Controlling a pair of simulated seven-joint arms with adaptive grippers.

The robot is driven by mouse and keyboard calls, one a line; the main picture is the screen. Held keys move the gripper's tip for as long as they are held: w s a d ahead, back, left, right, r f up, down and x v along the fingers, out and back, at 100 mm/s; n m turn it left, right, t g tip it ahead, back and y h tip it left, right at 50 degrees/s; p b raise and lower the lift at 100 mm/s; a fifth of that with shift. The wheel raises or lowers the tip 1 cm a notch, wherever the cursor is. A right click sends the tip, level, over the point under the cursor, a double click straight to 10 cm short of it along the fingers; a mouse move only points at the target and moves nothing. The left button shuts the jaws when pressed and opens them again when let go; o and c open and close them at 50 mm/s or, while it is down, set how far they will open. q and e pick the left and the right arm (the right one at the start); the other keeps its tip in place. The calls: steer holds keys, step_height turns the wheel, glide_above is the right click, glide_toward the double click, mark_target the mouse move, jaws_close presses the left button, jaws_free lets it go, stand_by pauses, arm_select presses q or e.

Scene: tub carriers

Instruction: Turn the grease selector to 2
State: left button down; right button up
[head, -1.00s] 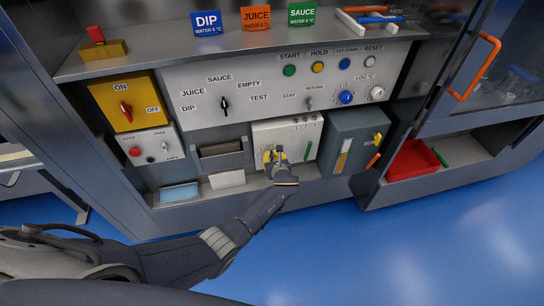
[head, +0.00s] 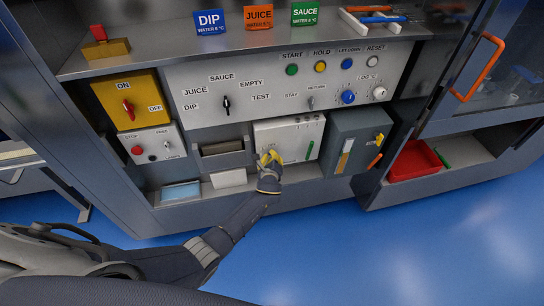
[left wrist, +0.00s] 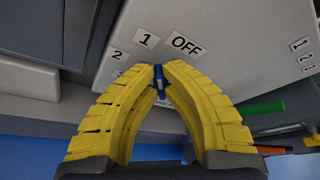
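The grease selector is a small blue knob (left wrist: 158,78) on a pale panel, shown in the left wrist view with labels OFF, 1, 2 and a partly hidden 3 around it. My left gripper (left wrist: 161,69) has its two yellow fingertips brought together on the knob, one on each side. Its pointer seems to face roughly toward 1, but the fingers hide much of it. In the head view, the left gripper (head: 270,157) is at the lower left of the white box (head: 288,132), and the selector is hidden there. My right gripper is not in view.
A green handle (head: 310,150) is close to the right of the gripper. A grey box with a yellow handle (head: 378,139) stands further right, beside a red tray (head: 415,166). A white block (head: 228,179) lies on the shelf to the left. Blue floor is clear in front.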

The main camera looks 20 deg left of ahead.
arm_select(q)
steer(key=n, duration=0.1)
steer(key=n+t, duration=0.1)
steer(key=n+t+h, duration=0.1)
steer(key=n, duration=0.1)
steer(key=shift+s+a+f, duration=0.1)
steer(key=shift+a+f, duration=0.2)
steer(key=shift+f, duration=0.05)
steer(key=shift+f+n+t+h, duration=0.15)
steer(key=shift+n+t, duration=0.2)
steer(key=shift+n, duration=0.5)
steer(key=shift+f+n+t+h, duration=0.15)
steer(key=shift+n+t, duration=0.2)
steer(key=shift+n, duration=0.8)
steer(key=c, duration=1.5)
jaws_free()
steer(key=shift+s+d, duration=0.25)
steer(key=shift+s, duration=1.75)
steer(key=shift+s+d, duration=0.25)
steer(key=shift+s, duration=1.75)
steer(key=shift+s+d, duration=0.25)
steer(key=shift+s, duration=1.75)
